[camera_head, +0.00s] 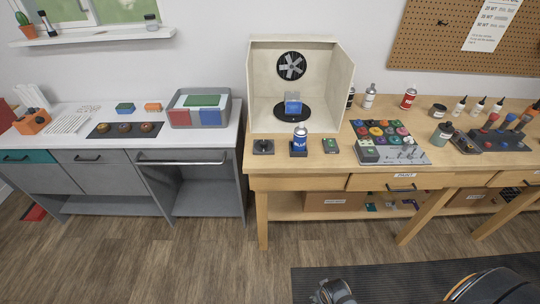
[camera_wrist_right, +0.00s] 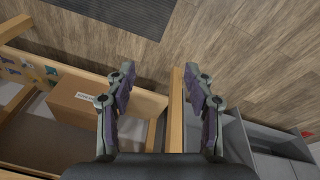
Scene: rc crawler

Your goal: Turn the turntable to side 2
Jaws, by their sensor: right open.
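The turntable (camera_head: 292,115) is a black disc on the floor of a cream open-fronted booth on the wooden bench. Any side number is too small to read. My right gripper (camera_wrist_right: 160,76) is open and empty in the right wrist view, with the bench's lower shelf, a wooden leg and the floor beyond its fingers. In the head view a dark piece of my arm shows at the bottom edge, well in front of the bench and apart from the turntable. My left gripper is not in view.
A black knob pad (camera_head: 263,147), a blue-labelled can (camera_head: 300,136) and a small green-topped box (camera_head: 330,146) stand before the booth (camera_head: 345,85). A paint tray (camera_head: 420,157) and bottles are to the right. A grey cabinet (camera_head: 100,178) stands left; the floor ahead is clear.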

